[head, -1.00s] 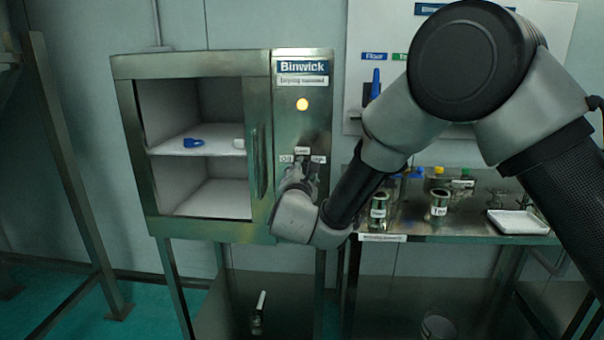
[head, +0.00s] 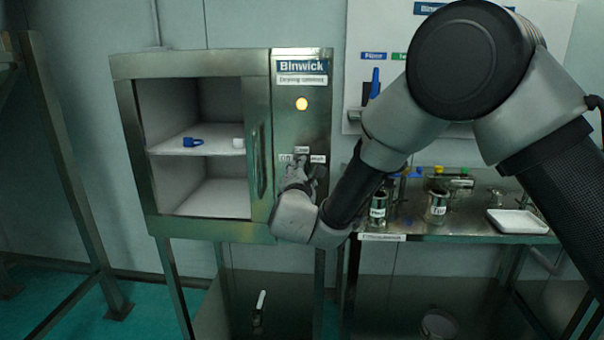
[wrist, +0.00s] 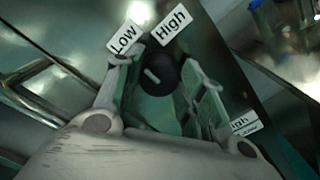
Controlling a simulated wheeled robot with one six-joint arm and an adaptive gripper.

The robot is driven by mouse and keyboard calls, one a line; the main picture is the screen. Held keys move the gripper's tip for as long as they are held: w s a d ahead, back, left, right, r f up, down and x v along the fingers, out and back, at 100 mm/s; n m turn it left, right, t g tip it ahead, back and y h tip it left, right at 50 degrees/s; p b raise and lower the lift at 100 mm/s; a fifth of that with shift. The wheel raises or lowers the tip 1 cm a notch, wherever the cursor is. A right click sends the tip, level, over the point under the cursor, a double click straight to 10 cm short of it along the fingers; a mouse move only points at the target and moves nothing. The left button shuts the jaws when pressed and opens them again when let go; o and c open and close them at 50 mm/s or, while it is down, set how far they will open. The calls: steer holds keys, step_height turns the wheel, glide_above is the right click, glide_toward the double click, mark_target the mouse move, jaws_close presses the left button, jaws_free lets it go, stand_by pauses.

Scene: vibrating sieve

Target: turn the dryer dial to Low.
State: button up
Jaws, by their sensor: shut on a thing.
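The dryer (head: 302,215) is a steel cabinet with an open compartment and a control panel on its right. Its dial (wrist: 160,78) is a round black knob with a short pale mark, seen between my fingers in the wrist view. The mark slants toward the upper left, near the Low label (wrist: 124,38). The High label (wrist: 171,25) is to the right of it. My gripper (wrist: 165,78) is shut on the dial, one finger on each side. In the head view my gripper (head: 304,171) covers most of the dial, below small white labels (head: 302,150).
A lit amber lamp (head: 302,104) is above the dial. The dryer's vertical handle (head: 258,162) is close on the left. A blue object (head: 192,142) and a white one (head: 238,142) lie on the inner shelf. A bench with metal cups (head: 438,204) and a white tray (head: 518,222) stands right.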

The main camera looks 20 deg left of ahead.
steer(key=o, duration=1)
steer(key=v, duration=1.2)
